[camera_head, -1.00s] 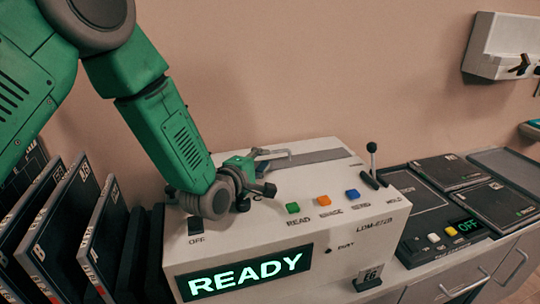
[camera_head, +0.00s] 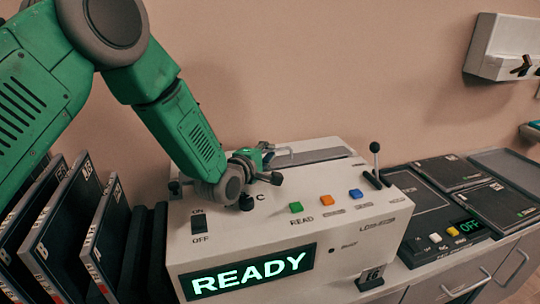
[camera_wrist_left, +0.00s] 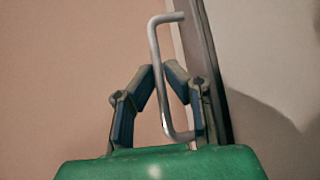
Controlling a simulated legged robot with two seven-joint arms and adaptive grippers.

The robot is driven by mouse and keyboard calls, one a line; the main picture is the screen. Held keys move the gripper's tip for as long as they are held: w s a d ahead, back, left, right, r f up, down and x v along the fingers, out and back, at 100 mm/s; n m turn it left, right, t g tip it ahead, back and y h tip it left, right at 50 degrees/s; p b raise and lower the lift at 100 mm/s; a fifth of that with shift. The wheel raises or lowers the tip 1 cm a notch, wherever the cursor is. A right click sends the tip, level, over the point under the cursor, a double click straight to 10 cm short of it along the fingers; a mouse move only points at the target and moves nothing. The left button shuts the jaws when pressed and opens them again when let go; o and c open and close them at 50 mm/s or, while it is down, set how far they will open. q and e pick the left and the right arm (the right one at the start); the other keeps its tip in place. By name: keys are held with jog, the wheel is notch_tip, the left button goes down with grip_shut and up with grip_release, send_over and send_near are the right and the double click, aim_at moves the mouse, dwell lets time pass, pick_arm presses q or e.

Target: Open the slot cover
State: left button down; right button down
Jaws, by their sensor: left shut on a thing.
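The white machine (camera_head: 345,215) has a grey slot cover (camera_head: 320,156) on its top near the back, which looks flat. A metal bar handle (camera_head: 283,151) stands at the cover's left end. My left gripper (camera_head: 266,152) is at this handle, above the machine's top. In the left wrist view, the gripper (camera_wrist_left: 160,72) is shut on the handle (camera_wrist_left: 157,50), with the bar between its fingertips. A dark-edged panel (camera_wrist_left: 212,80) runs beside the handle there. The arm hides part of the machine's top left. My right gripper is not in view.
A lit READY display (camera_head: 249,273) is on the machine's front. Green (camera_head: 296,207), orange (camera_head: 326,200) and blue (camera_head: 355,194) buttons and a black-knobbed lever (camera_head: 375,150) are on top. Dark labelled cases (camera_head: 60,235) stand left. A panel with flat plates (camera_head: 450,172) lies right.

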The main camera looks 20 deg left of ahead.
pick_arm(q)
jog(key=w+a, duration=0.2)
jog(key=w, duration=0.1)
jog(key=w+a+b, duration=0.1)
jog(key=shift+w+a+f, duration=0.2)
jog(key=shift+w+f, duration=0.05)
jog(key=shift+w, duration=0.15)
jog(key=shift+d+r, duration=0.1)
jog(key=c, duration=1.9)
grip_release()
jog(key=v, duration=1.2)
